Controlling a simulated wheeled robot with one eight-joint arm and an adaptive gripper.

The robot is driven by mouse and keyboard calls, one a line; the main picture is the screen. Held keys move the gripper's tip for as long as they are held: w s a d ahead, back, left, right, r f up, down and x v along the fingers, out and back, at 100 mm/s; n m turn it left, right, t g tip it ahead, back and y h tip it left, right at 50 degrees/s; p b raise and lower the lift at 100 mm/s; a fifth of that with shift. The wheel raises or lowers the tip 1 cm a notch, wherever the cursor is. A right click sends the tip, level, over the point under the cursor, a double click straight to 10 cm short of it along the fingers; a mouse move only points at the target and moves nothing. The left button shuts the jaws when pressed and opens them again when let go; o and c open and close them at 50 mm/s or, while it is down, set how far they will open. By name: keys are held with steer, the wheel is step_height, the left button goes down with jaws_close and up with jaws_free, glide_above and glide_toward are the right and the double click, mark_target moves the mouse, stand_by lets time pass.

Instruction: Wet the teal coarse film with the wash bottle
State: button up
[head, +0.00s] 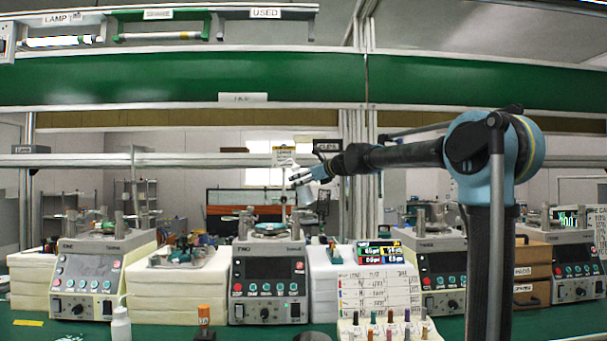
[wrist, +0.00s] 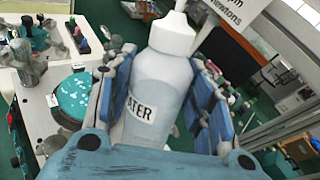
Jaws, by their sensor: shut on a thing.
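My gripper (head: 308,178) is shut on a white wash bottle, raised above the middle lapping machine. In the wrist view the wash bottle (wrist: 163,70) stands between the blue fingers of my gripper (wrist: 160,100), and its label reads "...TER". A teal round film (wrist: 73,95) lies on a plate to the left of the bottle, partly hidden by a finger. It has pale spots on it; I cannot tell whether they are water. In the head view a teal disc (head: 270,229) shows edge-on on top of the machine marked TWO (head: 268,270), below my gripper.
Other lapping machines stand at the left (head: 88,278) and right (head: 440,268). White blocks (head: 175,295) fill gaps between them. A second white bottle (head: 121,325) and a rack of coloured-top bottles (head: 390,330) stand at the front. An overhead green shelf (head: 180,78) spans the bench.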

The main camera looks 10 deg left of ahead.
mark_target(311, 192)
steer(key=f, duration=0.8)
steer(key=shift+w+d+f, duration=0.1)
steer(key=shift+w+f, duration=0.05)
steer(key=shift+w, duration=0.15)
steer(key=shift+d+f, duration=0.1)
steer(key=shift+w+d+r+m+y, duration=0.2)
steer(key=shift+d+r+m+y, duration=0.3)
steer(key=shift+d+r+m, duration=0.15)
steer(key=shift+w+d+r+m+t+y, duration=0.2)
steer(key=shift+d+r+m+t+y, duration=0.3)
steer(key=shift+d+r+m+y, duration=0.4)
steer(key=shift+d+r+n, duration=0.1)
steer(key=shift+r+n, duration=0.05)
steer(key=shift+n, duration=0.1)
